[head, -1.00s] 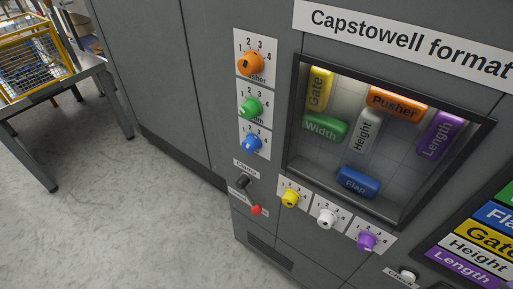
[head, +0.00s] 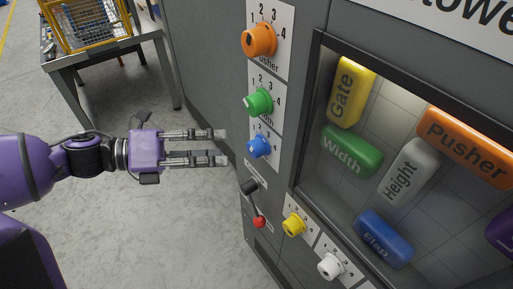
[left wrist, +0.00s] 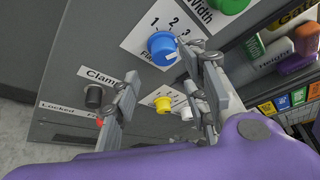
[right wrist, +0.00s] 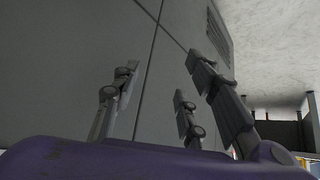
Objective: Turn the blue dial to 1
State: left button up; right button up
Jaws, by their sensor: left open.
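The blue dial (head: 258,146) sits on the grey cabinet front, lowest in the column of dials, on a white plate with numbers. In the left wrist view the blue dial (left wrist: 161,45) shows a pale mark at its lower right; I cannot tell which number it points at. My left gripper (head: 226,147) is open and empty, its fingers pointing right toward the dial with a small gap before it. It also shows in the left wrist view (left wrist: 158,64), with the dial just beyond the fingertips. My right gripper (right wrist: 160,72) is open and empty near a grey panel.
The green dial (head: 259,101) and orange dial (head: 259,41) are above. The clamp lever (head: 253,199) with a red knob is just below, and the yellow dial (head: 293,225) lower right. A framed window (head: 311,110) lies right. A table (head: 96,61) stands back left.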

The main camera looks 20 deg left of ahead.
aim_at(249, 150)
pick_arm(q)
jog(key=b+x, duration=0.1)
jog(key=x, duration=0.4)
jog(key=shift+w+d+b, duration=0.1)
jog(key=shift+d+b, duration=0.1)
jog(key=shift+b, duration=0.1)
jog(key=shift+x, duration=1.05)
pick_arm(e)
jog(key=shift+s+f, duration=0.7)
jog(key=shift+f, duration=0.35)
pick_arm(q)
jog(key=shift+c, duration=0.2)
jog(key=c, duration=0.9)
jog(key=shift+c, duration=0.2)
pick_arm(e)
jog(key=shift+s+f, duration=0.2)
